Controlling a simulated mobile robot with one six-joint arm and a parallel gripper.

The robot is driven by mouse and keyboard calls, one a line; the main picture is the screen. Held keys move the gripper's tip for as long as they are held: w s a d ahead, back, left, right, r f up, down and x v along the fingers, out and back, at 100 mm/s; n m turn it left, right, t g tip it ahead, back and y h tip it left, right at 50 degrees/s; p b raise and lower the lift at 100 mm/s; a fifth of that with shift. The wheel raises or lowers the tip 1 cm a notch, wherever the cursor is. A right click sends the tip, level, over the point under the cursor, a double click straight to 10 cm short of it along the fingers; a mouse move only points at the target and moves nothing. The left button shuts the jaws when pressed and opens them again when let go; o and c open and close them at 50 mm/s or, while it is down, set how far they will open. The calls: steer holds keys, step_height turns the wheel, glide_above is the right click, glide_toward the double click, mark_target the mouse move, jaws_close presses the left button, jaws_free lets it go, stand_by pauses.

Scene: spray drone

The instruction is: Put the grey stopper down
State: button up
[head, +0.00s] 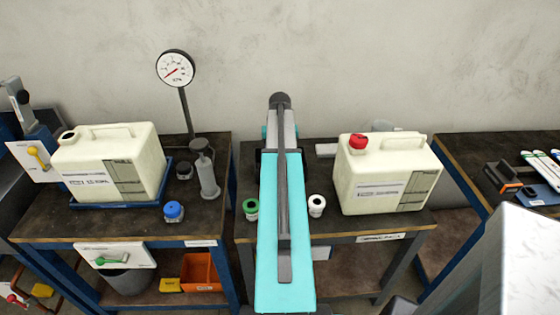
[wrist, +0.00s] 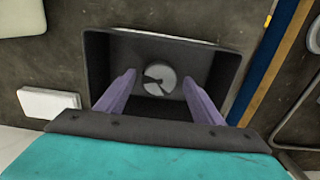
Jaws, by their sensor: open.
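The grey stopper (wrist: 158,80) shows in the wrist view as a round grey disc with dark notches, resting inside a black open tray (wrist: 226,66). My gripper (wrist: 159,83) is open, with one purple finger on each side of the stopper and the tips near it. I see gaps between the fingers and the stopper, though its underside is hidden. In the head view my teal arm stretches over the middle bench and hides the gripper, the tray and the stopper.
A jug with a red cap (head: 357,142) stands right of my arm, with a white cap (head: 317,205) nearby. A green cap (head: 251,208) lies left. An open jug (head: 108,165), a blue cap (head: 173,211) and a gauge (head: 176,68) are on the left bench.

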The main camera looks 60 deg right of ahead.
step_height(320, 180, up, 11)
steer(key=b, duration=0.2)
steer(key=shift+r, duration=0.15)
stand_by(0.4)
stand_by(0.8)
